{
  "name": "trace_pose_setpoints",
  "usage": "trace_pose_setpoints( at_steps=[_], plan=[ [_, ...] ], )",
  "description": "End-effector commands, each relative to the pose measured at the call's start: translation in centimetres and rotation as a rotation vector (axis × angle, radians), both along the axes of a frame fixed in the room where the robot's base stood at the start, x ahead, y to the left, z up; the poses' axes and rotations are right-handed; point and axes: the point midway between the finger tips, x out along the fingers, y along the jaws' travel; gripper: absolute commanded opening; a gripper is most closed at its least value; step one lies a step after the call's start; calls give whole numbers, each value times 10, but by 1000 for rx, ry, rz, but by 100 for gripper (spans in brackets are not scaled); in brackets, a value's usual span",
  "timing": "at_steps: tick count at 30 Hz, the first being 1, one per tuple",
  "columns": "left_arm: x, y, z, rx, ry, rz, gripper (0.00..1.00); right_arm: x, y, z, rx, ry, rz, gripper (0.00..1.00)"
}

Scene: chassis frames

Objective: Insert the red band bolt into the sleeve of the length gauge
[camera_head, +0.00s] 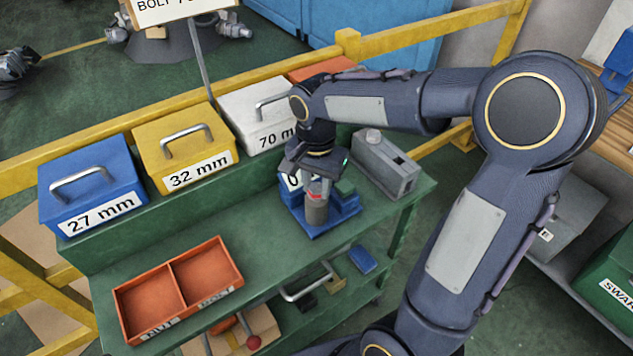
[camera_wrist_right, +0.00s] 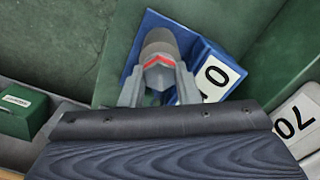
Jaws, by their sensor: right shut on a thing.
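The length gauge has a blue base (camera_head: 335,222) and stands at the right end of the green bench; it also shows in the wrist view (camera_wrist_right: 207,58). Its grey upright sleeve (camera_head: 316,213) shows just below my right gripper (camera_head: 319,188). My right gripper is shut on the bolt with the red band (camera_wrist_right: 159,61), fingers on either side of its head. The bolt points down, in line with the sleeve. I cannot tell how far its tip is inside, as the sleeve and fingers hide it. My left gripper is not in view.
Blue 27 mm (camera_head: 93,186), yellow 32 mm (camera_head: 182,148) and white 70 mm (camera_head: 257,115) boxes stand on the raised shelf. A grey box-shaped device (camera_head: 385,166) is close right of the gauge. An orange two-part tray (camera_head: 178,290) lies front left. Bench between is clear.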

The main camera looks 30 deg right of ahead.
Motion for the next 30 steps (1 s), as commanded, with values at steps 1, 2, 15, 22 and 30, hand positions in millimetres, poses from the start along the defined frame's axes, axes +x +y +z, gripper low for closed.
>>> trace_pose_setpoints(
  at_steps=[1, 2, 15, 22, 30],
  plan=[
    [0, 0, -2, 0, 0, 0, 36, 0, 0, -2, 0, 0, 0, 0],
    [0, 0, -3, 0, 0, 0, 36, 0, 0, -3, 0, 0, 0, 0],
    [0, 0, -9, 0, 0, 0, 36, 0, 0, -11, 0, -1, 0, 34],
    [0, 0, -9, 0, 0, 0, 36, 0, 0, -11, 1, -1, 0, 54],
    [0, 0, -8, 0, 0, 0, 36, 0, 0, -6, 0, -1, 0, 54]
  ],
)
